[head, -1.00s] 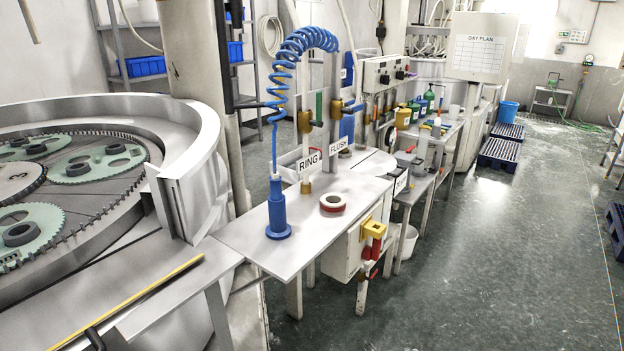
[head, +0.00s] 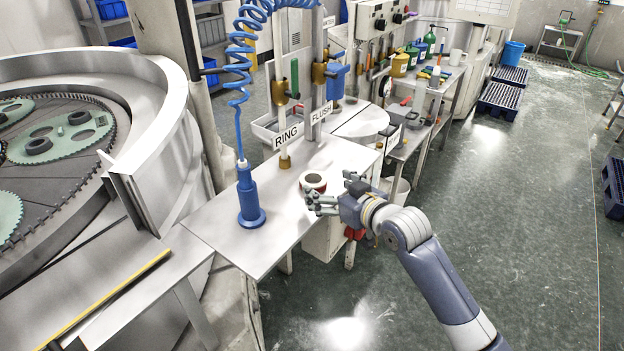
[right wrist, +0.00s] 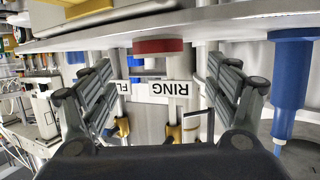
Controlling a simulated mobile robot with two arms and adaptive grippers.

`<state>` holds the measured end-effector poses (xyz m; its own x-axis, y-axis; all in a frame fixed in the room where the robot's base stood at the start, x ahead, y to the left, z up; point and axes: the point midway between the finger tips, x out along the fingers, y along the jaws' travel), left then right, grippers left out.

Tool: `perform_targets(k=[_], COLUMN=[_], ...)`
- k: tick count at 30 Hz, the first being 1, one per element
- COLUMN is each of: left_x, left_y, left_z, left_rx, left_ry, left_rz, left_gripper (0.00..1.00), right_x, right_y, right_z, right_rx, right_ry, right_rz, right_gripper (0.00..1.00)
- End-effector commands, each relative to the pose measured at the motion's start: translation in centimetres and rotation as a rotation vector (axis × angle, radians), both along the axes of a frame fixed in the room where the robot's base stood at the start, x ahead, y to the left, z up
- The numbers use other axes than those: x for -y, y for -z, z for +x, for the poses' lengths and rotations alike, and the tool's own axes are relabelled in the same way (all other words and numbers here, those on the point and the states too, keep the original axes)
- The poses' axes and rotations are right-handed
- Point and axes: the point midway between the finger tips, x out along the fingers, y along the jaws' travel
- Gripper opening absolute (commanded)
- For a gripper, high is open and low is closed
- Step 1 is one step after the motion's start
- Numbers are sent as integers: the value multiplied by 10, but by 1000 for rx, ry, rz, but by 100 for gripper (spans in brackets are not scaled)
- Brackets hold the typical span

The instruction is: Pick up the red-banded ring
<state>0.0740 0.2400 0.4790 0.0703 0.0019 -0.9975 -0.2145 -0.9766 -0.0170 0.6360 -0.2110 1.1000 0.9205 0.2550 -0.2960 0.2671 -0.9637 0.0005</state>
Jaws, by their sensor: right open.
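My left gripper is not in view.
A blue tool (head: 250,200) on a coiled blue hose stands on the table left of the ring. Signs RING (head: 286,138) and FLUSH (head: 320,112) are behind it. A large round lapping machine (head: 150,110) is at left.

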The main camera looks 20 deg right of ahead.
Motion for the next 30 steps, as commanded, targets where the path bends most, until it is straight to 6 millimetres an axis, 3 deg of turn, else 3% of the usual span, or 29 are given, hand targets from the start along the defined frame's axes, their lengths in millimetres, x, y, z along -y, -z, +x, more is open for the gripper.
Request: perform_targets(k=[12,18,28,30], left_x=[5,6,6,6], left_y=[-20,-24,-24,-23], left_z=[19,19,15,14], left_rx=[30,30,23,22], left_ry=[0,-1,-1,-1], left_rz=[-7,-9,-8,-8], left_gripper=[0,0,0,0], right_x=[-8,-13,-14,-14], right_y=[7,16,18,18], right_z=[32,49,53,53], right_rx=[-1,-1,0,0], right_ry=[1,0,0,0], right_rz=[2,1,-1,-1], right_gripper=[81,81,81,65])
